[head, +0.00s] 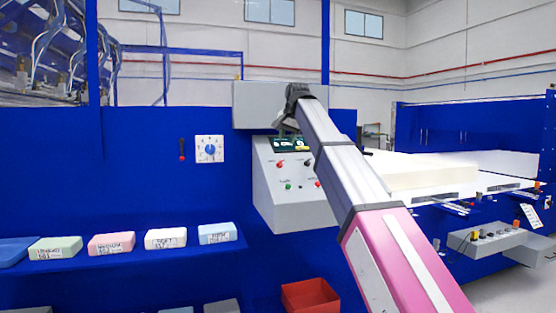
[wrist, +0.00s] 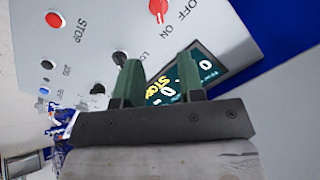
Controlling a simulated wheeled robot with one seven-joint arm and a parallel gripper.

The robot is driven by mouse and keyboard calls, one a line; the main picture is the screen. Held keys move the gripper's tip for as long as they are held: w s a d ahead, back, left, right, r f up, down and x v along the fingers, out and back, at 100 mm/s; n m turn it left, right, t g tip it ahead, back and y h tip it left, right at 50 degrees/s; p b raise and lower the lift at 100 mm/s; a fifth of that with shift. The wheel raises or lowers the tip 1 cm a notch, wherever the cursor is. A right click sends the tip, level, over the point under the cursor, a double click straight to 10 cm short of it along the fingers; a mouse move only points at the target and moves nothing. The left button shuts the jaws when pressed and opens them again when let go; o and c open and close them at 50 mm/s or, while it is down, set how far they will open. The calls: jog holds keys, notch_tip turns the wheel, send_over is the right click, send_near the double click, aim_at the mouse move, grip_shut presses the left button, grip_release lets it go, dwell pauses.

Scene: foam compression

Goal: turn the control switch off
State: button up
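The control switch is a red knob beside OFF and ON lettering, at the top edge of the wrist view (wrist: 158,8). Its pointer setting is hard to read. It also shows as a small red knob (head: 281,163) on the grey sloped control panel (head: 275,205) in the head view. My gripper (wrist: 158,60) shows two green fingers apart with nothing between them. The fingers stand over the panel near the display (wrist: 175,82), apart from the knob. In the head view my gripper end is mostly hidden behind my arm.
A red STOP button (wrist: 54,20) and a black knob (wrist: 120,58) share the panel. A wall dial (head: 209,149) is left of it. Foam blocks (head: 166,238) line a blue shelf. A red bin (head: 310,296) sits below. A white foam slab (head: 430,172) lies at right.

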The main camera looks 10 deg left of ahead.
aim_at(280, 163)
jog(key=x, duration=1.1)
jog(key=shift+w+r, duration=0.1)
jog(key=c, duration=0.6)
